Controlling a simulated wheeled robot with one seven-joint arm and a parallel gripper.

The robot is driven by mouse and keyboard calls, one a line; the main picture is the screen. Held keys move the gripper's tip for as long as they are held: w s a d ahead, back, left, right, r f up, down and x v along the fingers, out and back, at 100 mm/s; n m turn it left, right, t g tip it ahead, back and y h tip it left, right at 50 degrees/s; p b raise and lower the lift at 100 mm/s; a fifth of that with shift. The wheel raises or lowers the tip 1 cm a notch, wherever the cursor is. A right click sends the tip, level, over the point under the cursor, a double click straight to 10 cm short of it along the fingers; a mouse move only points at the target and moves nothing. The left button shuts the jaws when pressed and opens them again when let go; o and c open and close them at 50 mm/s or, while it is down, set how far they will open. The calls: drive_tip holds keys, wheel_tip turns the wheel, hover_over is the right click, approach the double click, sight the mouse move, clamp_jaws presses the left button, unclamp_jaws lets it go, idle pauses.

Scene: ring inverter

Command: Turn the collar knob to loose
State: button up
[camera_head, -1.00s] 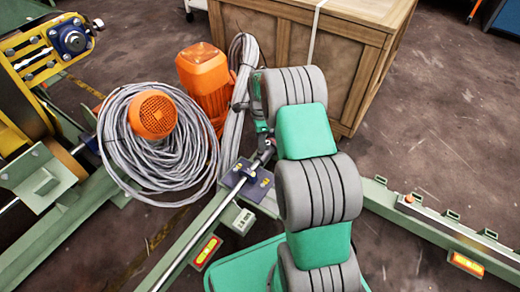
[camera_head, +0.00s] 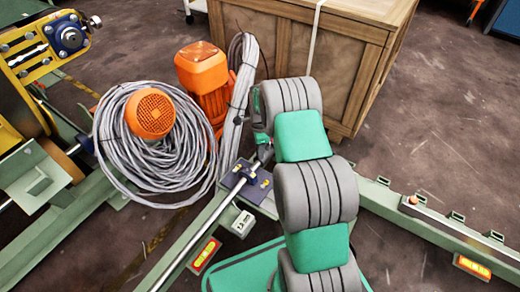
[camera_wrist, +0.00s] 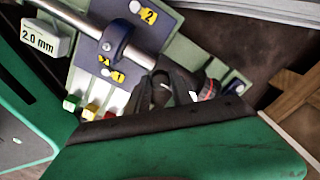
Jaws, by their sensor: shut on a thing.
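A dark blue collar block (camera_wrist: 117,42) arches over a shiny shaft (camera_wrist: 80,25) in the wrist view, with yellow marks 1 and 2 on the blue plate (camera_wrist: 168,20). The same block (camera_head: 240,175) shows in the head view at the shaft's upper end. My gripper (camera_wrist: 163,92) has its dark fingers closed at the shaft's end, just past the collar block. What lies between them, apparently the collar knob, is mostly hidden by the fingers. A grey part with a red band (camera_wrist: 207,89) shows just right of them. In the head view my arm largely hides the gripper (camera_head: 263,148).
A coil of grey cable (camera_head: 180,170) and orange motors (camera_head: 200,68) stand left of the gripper. A wooden crate (camera_head: 345,45) stands behind. A green rail (camera_head: 440,225) runs right. A white 2.0 mm label (camera_wrist: 40,38) and coloured buttons (camera_wrist: 90,112) lie nearby.

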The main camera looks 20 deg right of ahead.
clamp_jaws()
drive_tip(key=shift+n, duration=0.3)
drive_tip(key=n+p, duration=0.2)
drive_tip(key=n, duration=0.2)
drive_tip(key=shift+r+n+p, duration=0.1)
drive_tip(key=shift+n+p, duration=0.2)
drive_tip(key=shift+p, duration=0.1)
drive_tip(key=n+p, duration=0.1)
drive_tip(key=n, duration=0.3)
drive_tip(key=n+p, duration=0.1)
drive_tip(key=n, duration=0.3)
drive_tip(key=shift+s, duration=0.1)
drive_tip(key=n, duration=0.5)
drive_tip(key=shift+n+p, duration=0.3)
drive_tip(key=shift+p, duration=0.1)
drive_tip(key=n, duration=0.4)
drive_tip(key=shift+d+n, duration=0.1)
drive_tip(key=shift+n, duration=0.6)
